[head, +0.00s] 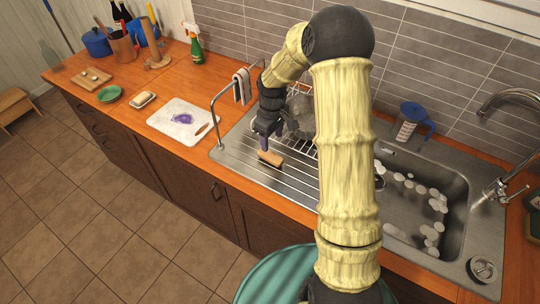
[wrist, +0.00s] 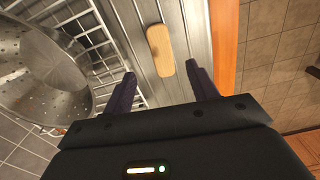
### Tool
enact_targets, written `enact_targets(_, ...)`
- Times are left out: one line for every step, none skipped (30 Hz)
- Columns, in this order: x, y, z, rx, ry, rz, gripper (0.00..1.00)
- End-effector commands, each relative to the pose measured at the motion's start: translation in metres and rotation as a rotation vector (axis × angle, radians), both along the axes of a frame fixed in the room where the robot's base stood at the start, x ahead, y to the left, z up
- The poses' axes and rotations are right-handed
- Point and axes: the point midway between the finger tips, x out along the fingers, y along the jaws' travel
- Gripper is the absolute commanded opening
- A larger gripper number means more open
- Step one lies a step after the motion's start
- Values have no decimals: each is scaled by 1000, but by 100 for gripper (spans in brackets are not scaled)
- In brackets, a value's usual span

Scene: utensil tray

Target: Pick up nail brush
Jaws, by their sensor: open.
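The nail brush (head: 270,158) has a tan wooden back and lies on the ribbed steel drainboard (head: 262,180) near its front side. In the wrist view the brush (wrist: 161,50) lies ahead of the fingertips, in the space between their lines, apart from both. My gripper (head: 265,140) hangs just above the brush in the head view. In the wrist view my gripper (wrist: 162,80) shows its two dark purple fingers spread apart with nothing between them. The underside of the brush is hidden.
A wire dish rack (head: 300,108) holding a steel colander (wrist: 40,75) stands close beside the brush. A white cutting board (head: 183,120) lies left of the drainboard. A sink with foam (head: 425,200) is at right. My arm hides part of the counter.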

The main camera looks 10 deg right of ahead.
Motion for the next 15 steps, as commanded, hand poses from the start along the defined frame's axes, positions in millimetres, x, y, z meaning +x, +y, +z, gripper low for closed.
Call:
enact_targets(-1,1,-8,0,6,2,58)
enact_targets(-1,1,-13,1,5,2,58)
enact_targets(-1,1,-19,0,4,2,58)
enact_targets(0,1,-23,0,3,2,58)
enact_targets(0,1,-26,0,3,1,58)
enact_targets(0,1,-29,-1,2,1,58)
enact_targets(0,1,-31,0,1,1,58)
enact_targets(0,1,-32,0,0,0,58)
enact_targets(0,1,-32,0,0,0,58)
enact_targets(0,0,-33,1,-1,0,58)
enact_targets(0,0,-33,0,-1,0,58)
enact_targets(0,0,-32,1,-1,0,58)
enact_targets(0,0,-32,1,-1,0,58)
enact_targets(0,0,-32,1,-1,0,58)
enact_targets(0,0,-32,1,-1,0,58)
